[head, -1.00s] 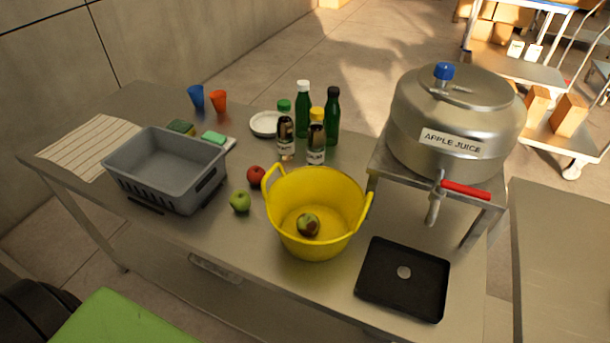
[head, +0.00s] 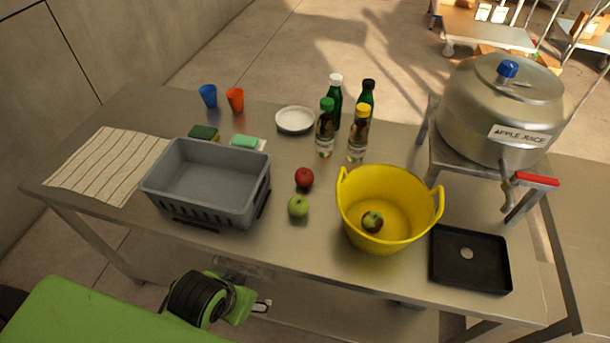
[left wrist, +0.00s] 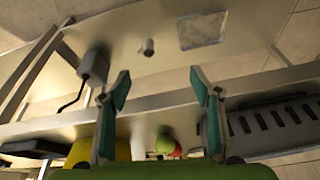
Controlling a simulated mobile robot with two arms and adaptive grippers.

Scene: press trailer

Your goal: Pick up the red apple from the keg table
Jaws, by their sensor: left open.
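The red apple (head: 304,177) sits on the metal table (head: 215,242), just behind a green apple (head: 298,207) and left of the yellow tub (head: 355,230). My left gripper (head: 264,305) is low in front of the table's front edge, apart from the apple. In the left wrist view my left gripper (left wrist: 160,92) shows two spread fingers with nothing between them. The red apple (left wrist: 178,151) shows partly there beyond the table edge, beside the green apple (left wrist: 165,144). My right gripper is not seen.
A grey crate (head: 208,208) stands left of the apples. Several bottles (head: 325,135) stand behind. The steel juice keg (head: 505,100) is on a stand at right, with a black tray (head: 440,270) before it. A brownish apple (head: 372,221) lies in the tub.

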